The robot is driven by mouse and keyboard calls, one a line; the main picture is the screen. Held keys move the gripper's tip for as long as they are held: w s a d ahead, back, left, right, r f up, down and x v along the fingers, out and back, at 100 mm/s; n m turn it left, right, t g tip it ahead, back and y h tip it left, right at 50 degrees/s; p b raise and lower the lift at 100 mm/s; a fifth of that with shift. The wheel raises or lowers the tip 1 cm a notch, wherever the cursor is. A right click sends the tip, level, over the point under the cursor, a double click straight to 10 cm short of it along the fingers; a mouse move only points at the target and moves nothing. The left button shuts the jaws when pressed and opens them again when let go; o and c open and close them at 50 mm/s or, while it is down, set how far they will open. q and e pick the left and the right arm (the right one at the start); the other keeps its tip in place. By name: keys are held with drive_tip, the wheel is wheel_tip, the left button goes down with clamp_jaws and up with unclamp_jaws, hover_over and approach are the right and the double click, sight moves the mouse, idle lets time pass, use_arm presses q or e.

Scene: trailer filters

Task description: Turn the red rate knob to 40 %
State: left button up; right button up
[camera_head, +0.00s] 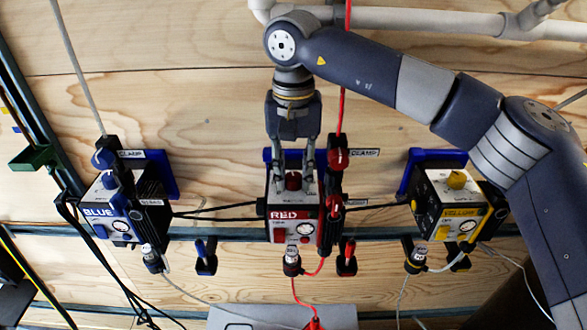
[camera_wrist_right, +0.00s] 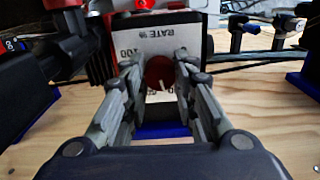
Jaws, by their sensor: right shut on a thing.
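The red pump (camera_head: 284,213) is the middle one of three units on the wooden wall. Its red rate knob (camera_head: 293,181) sits on the upper face. My right gripper (camera_head: 293,188) comes down from above with a finger on each side of the knob and is shut on it. In the right wrist view, the knob (camera_wrist_right: 158,72) is between the fingertips, with a "RATE %" label and a "100" mark beside it. A light pointer line shows on the knob's near side. The rest of the scale is largely hidden by the fingers. My left gripper is not in view.
The blue pump (camera_head: 112,212) is at the left and the yellow pump (camera_head: 447,205) at the right. A red clamp (camera_head: 338,158) and red tube stand close to the right of my gripper. Black cables run between the pumps. A grey box (camera_head: 250,318) is below.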

sight(294, 176)
drive_tip(key=shift+r+n, duration=0.15)
drive_tip(key=shift+n, duration=1.05)
drive_tip(key=o, duration=1.1)
drive_tip(key=shift+r, duration=3.65)
